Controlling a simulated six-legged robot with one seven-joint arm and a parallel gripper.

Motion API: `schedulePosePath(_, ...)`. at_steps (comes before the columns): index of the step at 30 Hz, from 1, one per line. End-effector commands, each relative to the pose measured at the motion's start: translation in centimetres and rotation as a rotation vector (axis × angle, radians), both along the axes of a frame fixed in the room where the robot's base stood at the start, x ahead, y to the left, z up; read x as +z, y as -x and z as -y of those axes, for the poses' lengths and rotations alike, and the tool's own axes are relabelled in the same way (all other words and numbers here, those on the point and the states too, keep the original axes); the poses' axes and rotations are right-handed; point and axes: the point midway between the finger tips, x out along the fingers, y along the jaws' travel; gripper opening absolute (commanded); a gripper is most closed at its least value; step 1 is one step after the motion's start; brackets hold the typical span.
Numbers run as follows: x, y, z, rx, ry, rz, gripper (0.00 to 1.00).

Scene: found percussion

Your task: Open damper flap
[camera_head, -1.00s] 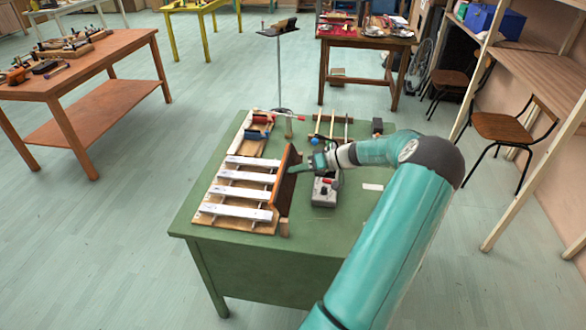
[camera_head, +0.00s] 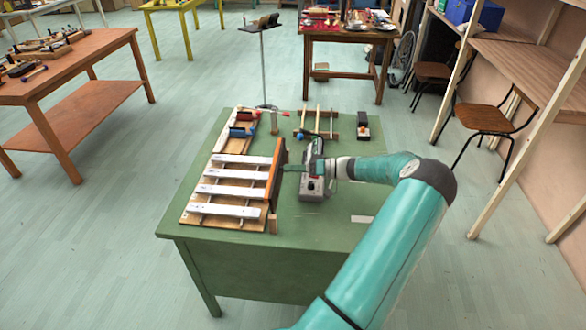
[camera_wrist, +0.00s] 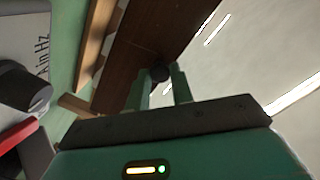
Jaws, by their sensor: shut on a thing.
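The damper flap (camera_head: 274,178) is a long brown board standing on edge along the right ends of the white bars of a bar instrument (camera_head: 230,190). In the wrist view the flap (camera_wrist: 145,42) is a dark board running diagonally, with a small dark round knob (camera_wrist: 160,72) on it. My gripper (camera_head: 284,168) reaches the flap's right side from the right in the head view. In the wrist view my gripper (camera_wrist: 168,88) has its two green fingers on either side of the knob, shut on it. The fingertips' contact is partly dark.
A grey box with controls (camera_head: 313,180) stands close to the right of the flap, beside my gripper. The table's front is clear.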

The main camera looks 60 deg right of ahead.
Motion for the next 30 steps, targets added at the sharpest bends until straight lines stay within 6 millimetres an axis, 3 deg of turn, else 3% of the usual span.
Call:
schedulePosePath(3,0.0,0.0,-0.1,0.002,-0.001,-0.001,0.0)
schedulePosePath(4,0.0,0.0,-0.1,0.002,-0.001,-0.001,0.29)
schedulePosePath(6,0.0,0.0,-0.1,0.002,-0.001,-0.001,0.43)
schedulePosePath(7,0.0,0.0,-0.1,0.002,-0.001,-0.001,0.45)
schedulePosePath(19,0.0,0.8,0.4,-0.001,0.001,-0.003,0.45)
schedulePosePath(30,0.6,7.6,3.3,-0.001,0.001,-0.003,0.45)
